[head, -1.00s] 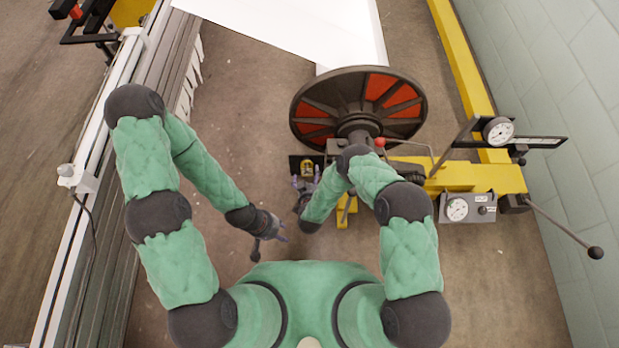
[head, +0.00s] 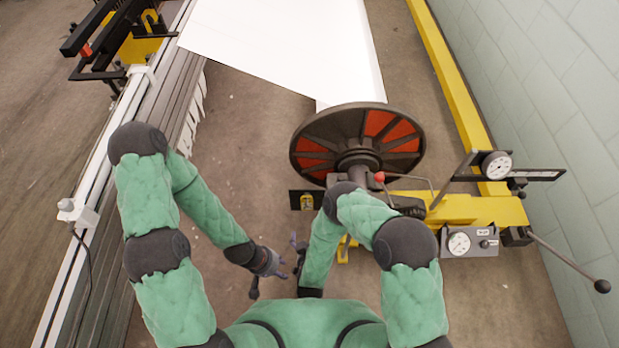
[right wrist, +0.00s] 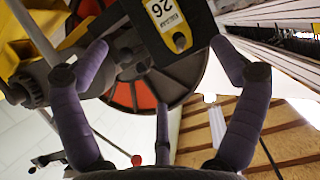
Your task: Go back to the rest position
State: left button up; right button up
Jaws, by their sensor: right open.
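My left gripper (head: 284,265) hangs over the bare floor in the head view. It is small and seen from above, so whether its fingers are apart is unclear. My right gripper (head: 298,246) is mostly hidden behind my right forearm, with purple fingers showing close above the left gripper. In the right wrist view my right gripper (right wrist: 160,68) has its purple fingers spread wide with nothing between them. Beyond them is a black plate with a yellow tag (right wrist: 180,40) marked 26. The plate (head: 295,199) stands clear of the gripper in the head view.
A big black wheel with red panels (head: 402,132) stands ahead, with white sheet (head: 290,45) behind it. A yellow frame with gauges (head: 459,243) and a long lever (head: 570,263) is at right. A long grey rail (head: 105,170) runs along the left. Floor between is clear.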

jog(key=s+d+r+m+g+y+p, duration=0.2)
jog(key=s+d+r+g+y+p, duration=0.2)
jog(key=s+d+r+g+p, duration=0.3)
jog(key=s+d+r+g, duration=0.2)
jog(key=s+r+g, duration=0.3)
jog(key=s+r, duration=0.1)
jog(key=shift+s+d+g, duration=0.4)
jog(key=shift+c, duration=0.2)
dwell(1.7)
